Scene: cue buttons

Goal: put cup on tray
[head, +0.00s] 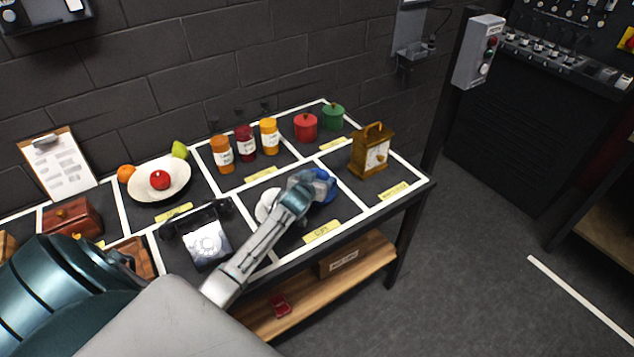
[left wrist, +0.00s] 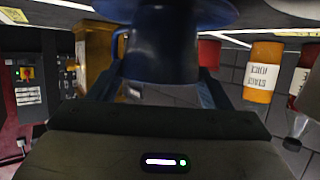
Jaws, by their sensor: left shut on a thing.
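A blue cup (head: 322,187) is at my left gripper (head: 305,187), over the table section with a yellow label. In the left wrist view, the cup (left wrist: 165,45) fills the space between the fingers, and my left gripper (left wrist: 170,85) is shut on it. Its handle shows at the left there. A wide blue disc (left wrist: 205,10) adjoins the cup; I cannot tell whether it is a saucer. A white round dish (head: 266,206) is partly hidden behind the gripper. I cannot make out a clear tray. My right gripper is not in view.
A black telephone (head: 208,240) is left of the arm. A white bowl (head: 145,185) holds a red apple. White strips divide the tabletop.

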